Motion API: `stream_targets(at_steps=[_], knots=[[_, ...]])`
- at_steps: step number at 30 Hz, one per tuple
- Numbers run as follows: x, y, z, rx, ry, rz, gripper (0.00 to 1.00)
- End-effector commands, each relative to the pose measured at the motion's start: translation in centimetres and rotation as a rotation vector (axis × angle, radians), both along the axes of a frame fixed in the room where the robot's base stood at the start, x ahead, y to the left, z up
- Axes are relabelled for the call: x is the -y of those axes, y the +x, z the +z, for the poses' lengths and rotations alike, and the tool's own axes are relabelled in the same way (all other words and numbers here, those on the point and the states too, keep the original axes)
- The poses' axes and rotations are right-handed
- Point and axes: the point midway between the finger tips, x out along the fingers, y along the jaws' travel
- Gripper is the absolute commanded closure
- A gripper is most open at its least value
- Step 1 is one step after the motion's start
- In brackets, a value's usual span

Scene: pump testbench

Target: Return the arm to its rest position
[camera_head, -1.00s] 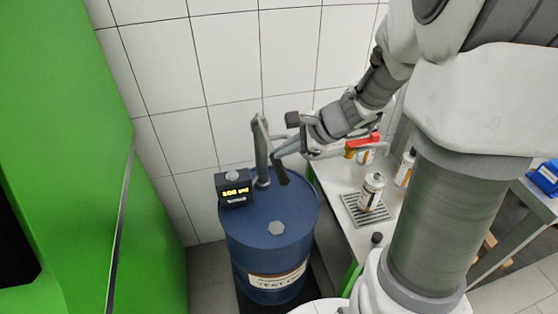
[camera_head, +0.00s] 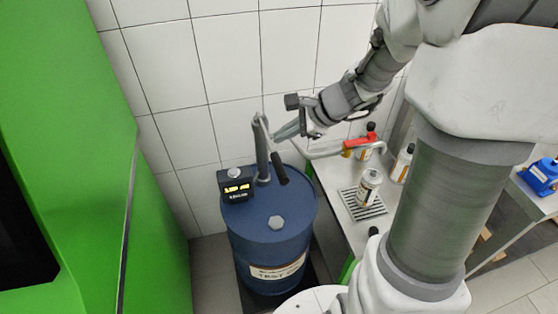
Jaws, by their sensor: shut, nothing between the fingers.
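My gripper (camera_head: 281,134) is shut and empty. It is in the air above the blue drum (camera_head: 250,217), beside the upper part of the grey hand pump (camera_head: 261,150) that stands on the drum's lid. The pump's lever, with a dark grip (camera_head: 279,169), hangs below the gripper. From this angle I cannot tell whether the fingers touch the pump. My arm reaches in from the upper right, with the wrist in front of the tiled wall.
A black display box (camera_head: 236,185) sits on the drum. A green cabinet (camera_head: 75,130) fills the left.

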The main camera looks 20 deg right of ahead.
Motion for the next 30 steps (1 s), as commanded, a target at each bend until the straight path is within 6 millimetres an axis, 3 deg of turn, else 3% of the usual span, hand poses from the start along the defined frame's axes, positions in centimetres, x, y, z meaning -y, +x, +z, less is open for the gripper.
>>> stream_targets(at_steps=[20, 23, 30], knots=[[-0.4, -0.4, 0.5, 0.014, -0.020, 0.033, 1.00], [-1.4, -1.6, 1.8, 0.051, -0.080, 0.129, 1.00], [-4.1, -7.5, 5.8, 0.192, -0.357, 0.529, 1.00]])
